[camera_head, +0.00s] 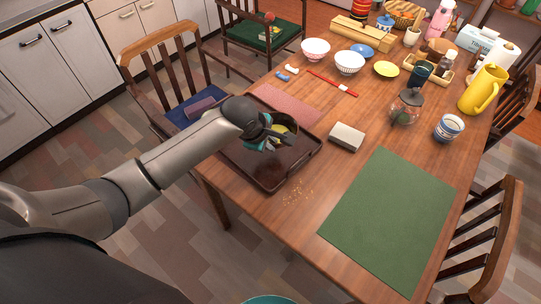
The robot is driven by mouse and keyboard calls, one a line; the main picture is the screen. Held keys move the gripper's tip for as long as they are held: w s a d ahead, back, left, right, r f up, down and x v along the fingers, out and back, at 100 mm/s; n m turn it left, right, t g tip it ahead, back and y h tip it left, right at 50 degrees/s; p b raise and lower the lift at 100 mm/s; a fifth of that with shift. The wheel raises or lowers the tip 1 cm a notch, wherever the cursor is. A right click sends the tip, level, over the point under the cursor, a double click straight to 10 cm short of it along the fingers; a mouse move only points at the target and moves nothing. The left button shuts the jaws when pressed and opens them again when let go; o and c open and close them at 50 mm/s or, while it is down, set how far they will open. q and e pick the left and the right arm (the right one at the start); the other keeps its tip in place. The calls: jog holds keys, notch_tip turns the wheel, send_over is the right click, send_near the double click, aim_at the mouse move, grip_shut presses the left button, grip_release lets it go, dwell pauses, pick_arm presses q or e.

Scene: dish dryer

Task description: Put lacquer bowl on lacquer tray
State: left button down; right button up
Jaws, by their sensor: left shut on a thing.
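The dark brown lacquer tray (272,182) lies near the left edge of the wooden table. My left gripper (266,138) is over the tray, shut on what appears to be the lacquer bowl (281,130), a small dark thing with a yellowish patch. My gripper and arm hide much of the bowl. I cannot tell whether the bowl touches the tray. My right gripper is not in view.
A pink mat (289,103) lies behind the tray. A small grey-white box (346,137) stands to its right, near a glass jar (406,107). A green mat (389,215) is bare. Bowls, dishes and a yellow pitcher (484,90) stand farther back. Chairs (182,85) flank the table.

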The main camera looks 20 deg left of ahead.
pick_arm(q)
notch_tip(320, 180, down, 4)
jog(key=shift+f+b, duration=0.25)
jog(key=shift+b, duration=0.65)
jog(key=c, duration=0.9)
grip_release()
jog(key=shift+f, duration=0.15)
jog(key=shift+r, duration=0.2)
jog(key=shift+p+v, duration=2.55)
jog(key=shift+v, duration=3.45)
